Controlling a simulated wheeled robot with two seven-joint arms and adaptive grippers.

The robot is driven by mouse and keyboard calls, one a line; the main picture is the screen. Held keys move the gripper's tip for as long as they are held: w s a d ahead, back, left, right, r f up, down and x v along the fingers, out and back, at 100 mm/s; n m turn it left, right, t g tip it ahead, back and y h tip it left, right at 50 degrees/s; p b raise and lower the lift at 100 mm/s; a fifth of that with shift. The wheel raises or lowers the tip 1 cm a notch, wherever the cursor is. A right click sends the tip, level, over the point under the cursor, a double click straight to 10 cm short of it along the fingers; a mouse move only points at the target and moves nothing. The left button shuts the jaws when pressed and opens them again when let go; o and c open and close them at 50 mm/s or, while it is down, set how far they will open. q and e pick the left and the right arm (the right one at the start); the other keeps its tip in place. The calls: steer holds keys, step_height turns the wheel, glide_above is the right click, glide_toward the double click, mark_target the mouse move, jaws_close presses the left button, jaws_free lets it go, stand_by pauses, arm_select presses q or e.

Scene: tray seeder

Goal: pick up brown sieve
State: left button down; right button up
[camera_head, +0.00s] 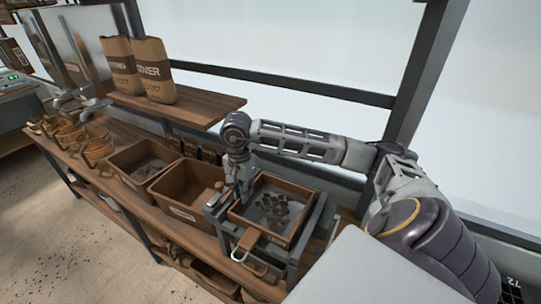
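The brown sieve (290,188) sits in a grey metal frame (222,222) at the right end of the wooden bench. It is a brown box with dark lumps on a grey bottom, and a brown handle part sticks out at its front. My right gripper (243,194) points down at the left rim of the sieve. Its fingertips are small and partly hidden, so I cannot tell if they touch or grip the rim. My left gripper is out of view.
Two brown bins (126,157) (168,184) stand on the bench left of the frame; the farther left one holds grey material. Several small tan containers (98,149) are at the far left. A shelf (215,107) with two brown bags (154,70) overhangs the bench behind.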

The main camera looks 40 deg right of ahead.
steer(key=shift+c, duration=0.4)
jaws_close()
steer(key=shift+r, duration=0.15)
step_height(320, 180, up, 10)
steer(key=b, duration=0.1)
stand_by(0.9)
steer(key=shift+a+f, duration=0.15)
steer(key=shift+f, duration=0.05)
stand_by(0.5)
